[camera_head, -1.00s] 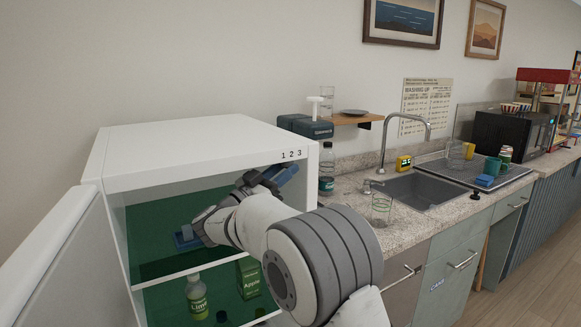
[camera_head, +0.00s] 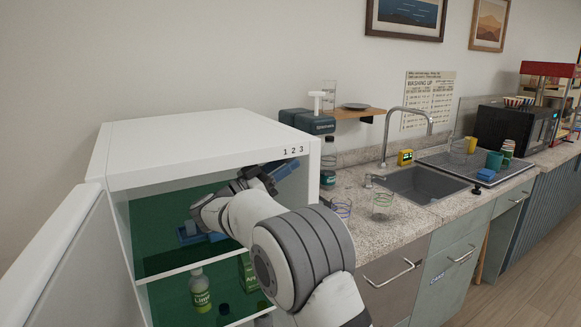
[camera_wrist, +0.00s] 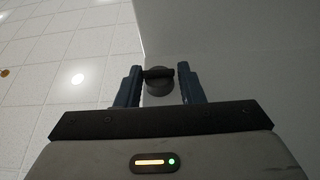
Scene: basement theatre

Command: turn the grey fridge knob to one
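The grey knob (camera_wrist: 158,86) shows in the wrist view as a round disc with a dark bar across it, set on a pale surface. My gripper (camera_wrist: 160,69) has its two blue fingers on either side of the knob, apart, with narrow gaps seeming to show at the bar's ends. In the head view my gripper (camera_head: 285,170) is at the upper right inside the open white fridge (camera_head: 200,137), just below the printed numbers 1 2 3 (camera_head: 293,151). The knob is hidden in the head view, and its setting cannot be read.
The open fridge door (camera_head: 60,255) stands at the left. Inside are a blue item (camera_head: 190,235) on the shelf and a green-labelled bottle (camera_head: 201,290) below. Glasses (camera_head: 382,204) stand on the counter (camera_head: 375,240) right of the fridge, near the sink (camera_head: 420,184).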

